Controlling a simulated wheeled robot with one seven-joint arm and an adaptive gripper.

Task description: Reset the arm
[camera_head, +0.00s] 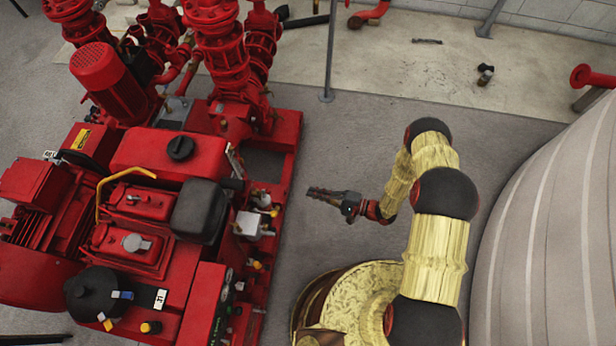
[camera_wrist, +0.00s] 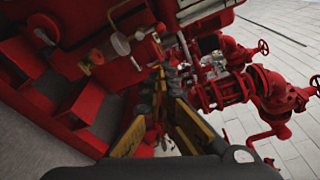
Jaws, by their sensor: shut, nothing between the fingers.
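My gripper (camera_head: 325,194) is at the end of my folded yellow and black arm, above the grey floor to the right of the red pump set (camera_head: 165,150). In the head view its fingers point left towards the pump set's side and look apart from it. In the wrist view my gripper (camera_wrist: 163,80) shows its dark fingers together, with nothing between them. The pump set fills much of the wrist view (camera_wrist: 75,110), tilted by the camera's angle.
The large ribbed pale tank (camera_head: 560,220) stands close at the right of my arm. A thin grey post (camera_head: 330,50) rises behind the gripper. Small loose objects (camera_head: 485,75) lie on the floor at the back. The grey floor between pump set and arm is clear.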

